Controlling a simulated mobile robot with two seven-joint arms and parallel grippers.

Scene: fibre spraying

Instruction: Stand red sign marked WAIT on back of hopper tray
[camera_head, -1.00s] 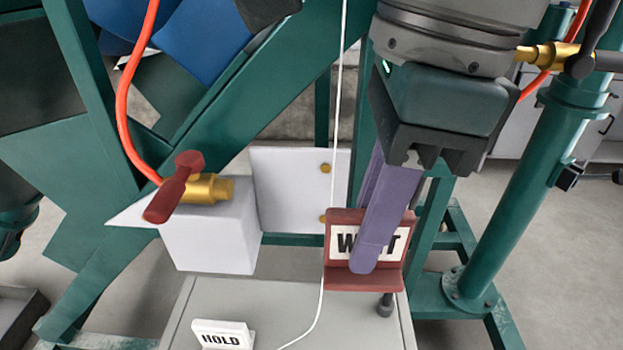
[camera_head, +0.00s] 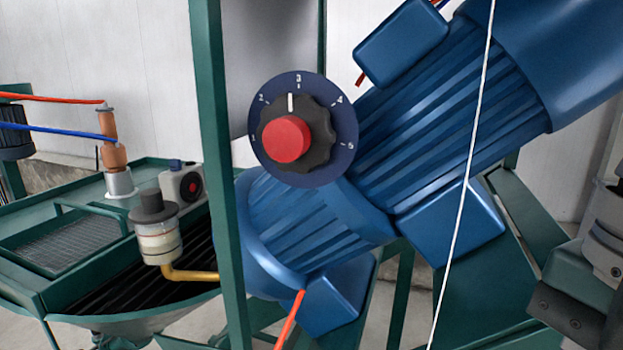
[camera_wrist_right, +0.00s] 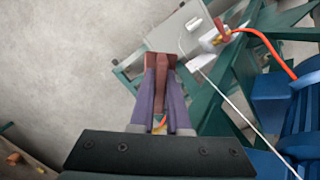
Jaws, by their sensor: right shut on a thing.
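The red sign (camera_wrist_right: 160,66) is between the purple fingers of my right gripper (camera_wrist_right: 161,92) in the right wrist view. The gripper is shut on it; the lettering cannot be read from here. In the head view the sign and fingertips are out of frame, and only a dark part of my right arm shows at the right edge. The green hopper tray (camera_head: 30,286) is at the left in the head view, with a mesh grille (camera_head: 75,248) and a dark slatted opening. My left gripper is in neither current view.
A green post (camera_head: 219,160) stands just right of the tray. A big blue motor (camera_head: 430,120) and a numbered dial with a red knob (camera_head: 286,138) fill the middle. A jar (camera_head: 158,240) with a brass pipe stands at the tray. A white cord (camera_head: 470,150) hangs at the right.

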